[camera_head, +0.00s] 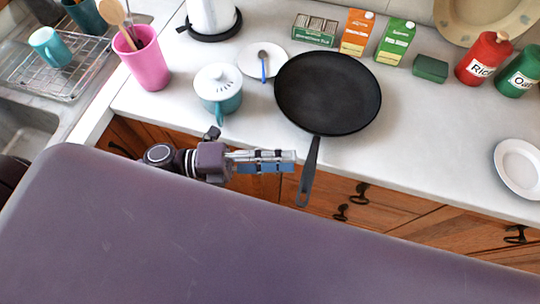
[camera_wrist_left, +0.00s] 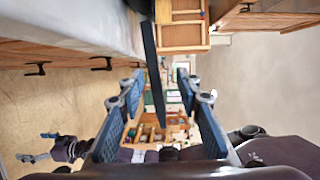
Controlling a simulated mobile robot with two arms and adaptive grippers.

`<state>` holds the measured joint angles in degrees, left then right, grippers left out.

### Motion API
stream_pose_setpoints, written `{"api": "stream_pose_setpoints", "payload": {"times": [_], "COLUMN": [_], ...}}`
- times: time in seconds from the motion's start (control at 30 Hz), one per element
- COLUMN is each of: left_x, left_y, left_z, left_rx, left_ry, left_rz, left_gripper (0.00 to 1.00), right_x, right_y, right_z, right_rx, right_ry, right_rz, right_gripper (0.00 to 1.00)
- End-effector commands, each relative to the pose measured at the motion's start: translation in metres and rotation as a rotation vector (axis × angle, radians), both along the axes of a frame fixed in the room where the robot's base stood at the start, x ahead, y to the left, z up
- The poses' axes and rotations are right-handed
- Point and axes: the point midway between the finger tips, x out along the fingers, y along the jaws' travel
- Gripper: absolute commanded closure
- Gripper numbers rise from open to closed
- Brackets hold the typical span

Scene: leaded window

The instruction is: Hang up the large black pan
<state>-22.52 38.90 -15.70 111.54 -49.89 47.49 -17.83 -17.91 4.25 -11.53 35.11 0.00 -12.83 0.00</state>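The large black pan (camera_head: 328,92) lies flat on the white counter. Its handle (camera_head: 308,172) sticks out over the counter's front edge. My left gripper (camera_head: 293,161) comes in from the left, its fingertips close beside the handle. In the left wrist view my left gripper (camera_wrist_left: 160,82) is open, its two fingers apart. The dark handle (camera_wrist_left: 151,55) shows as an upright strip in line with the gap; I cannot tell whether it touches a finger. My right gripper (camera_wrist_left: 36,147) shows small at the lower left of the wrist view, its fingers spread.
A teal pot (camera_head: 219,95) and a white plate with a spoon (camera_head: 250,62) stand left of the pan. Cartons (camera_head: 357,33) and a red canister (camera_head: 484,57) stand behind and right. Another plate (camera_head: 523,168) lies far right. Drawer handles (camera_head: 361,190) jut below the counter.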

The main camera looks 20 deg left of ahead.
Motion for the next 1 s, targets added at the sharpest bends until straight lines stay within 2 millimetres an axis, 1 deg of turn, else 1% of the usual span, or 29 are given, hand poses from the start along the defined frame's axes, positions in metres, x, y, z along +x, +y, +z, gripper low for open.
{"api": "stream_pose_setpoints", "payload": {"times": [0.13,0.4,0.5,0.7,1.0], "left_x": [0.006,0.016,0.018,0.021,0.021], "left_y": [-0.017,-0.046,-0.053,-0.061,-0.062], "left_z": [0.002,0.001,0.001,0.000,0.000], "left_rx": [-0.001,-0.001,0.000,0.000,0.001], "left_ry": [-0.003,0.000,-0.001,0.000,0.000], "left_rz": [0.001,0.001,0.001,0.001,0.001], "left_gripper": [0.68,0.68,0.68,0.68,0.68], "right_x": [0.000,0.025,0.026,0.021,0.014], "right_y": [-0.003,-0.005,-0.005,-0.006,-0.006], "right_z": [0.004,0.011,0.012,0.013,0.012], "right_rx": [-0.004,-0.004,-0.004,-0.004,-0.006], "right_ry": [-0.001,-0.037,-0.038,-0.032,-0.021], "right_rz": [0.001,0.002,0.001,0.001,0.000], "right_gripper": [0.20,0.20,0.20,0.20,0.20]}}
